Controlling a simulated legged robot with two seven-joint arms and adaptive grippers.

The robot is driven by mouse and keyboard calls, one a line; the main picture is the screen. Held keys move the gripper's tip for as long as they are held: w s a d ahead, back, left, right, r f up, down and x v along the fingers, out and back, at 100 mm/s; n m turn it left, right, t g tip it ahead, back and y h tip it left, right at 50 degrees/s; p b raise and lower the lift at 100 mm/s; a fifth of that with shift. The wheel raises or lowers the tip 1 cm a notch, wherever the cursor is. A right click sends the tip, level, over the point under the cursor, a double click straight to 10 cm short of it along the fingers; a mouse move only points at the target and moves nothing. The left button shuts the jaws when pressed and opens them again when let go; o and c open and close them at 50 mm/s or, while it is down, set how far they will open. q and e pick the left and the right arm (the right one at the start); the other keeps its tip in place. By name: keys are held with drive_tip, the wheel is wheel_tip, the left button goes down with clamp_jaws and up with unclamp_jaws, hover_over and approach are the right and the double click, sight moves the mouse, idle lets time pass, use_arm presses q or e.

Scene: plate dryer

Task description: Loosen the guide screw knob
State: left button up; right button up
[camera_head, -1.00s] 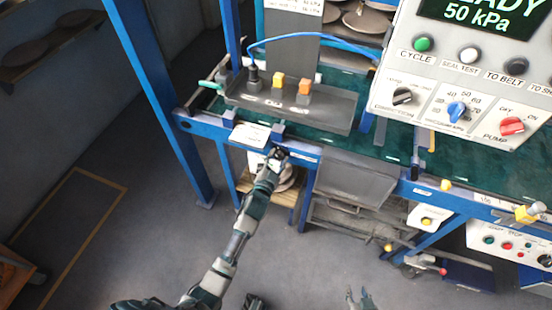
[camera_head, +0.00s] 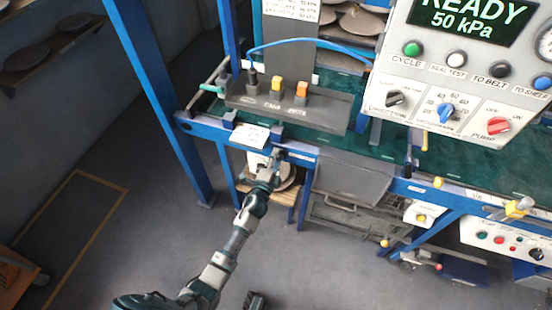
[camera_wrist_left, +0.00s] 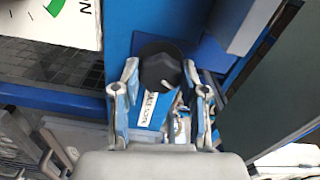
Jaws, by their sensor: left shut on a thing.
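The guide screw knob (camera_wrist_left: 160,66) is round and black with a short pale mark. In the left wrist view it sits in front of the blue rail, beside a white label strip (camera_wrist_left: 148,108). My left gripper (camera_head: 277,155) is at the front blue rail in the head view, below the grey plate with its buttons. Its two fingers stand on either side of the knob and are shut on it. In the head view the gripper hides the knob. My right gripper is not in view.
A control panel (camera_head: 465,75) reading READY, 50 kPa stands at the upper right. A yellow-ended handle (camera_head: 518,208) and a small yellow knob (camera_head: 438,182) lie along the rail to the right. A blue post (camera_head: 165,105) rises at left. Floor in front is open.

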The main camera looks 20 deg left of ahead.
use_arm(q)
drive_tip(key=shift+f+m, duration=0.25)
drive_tip(key=shift+m, duration=0.45)
drive_tip(key=shift+f, duration=0.1)
drive_tip(key=o, duration=1.1)
drive_tip(key=s, duration=1.2)
drive_tip(key=shift+a, duration=0.15)
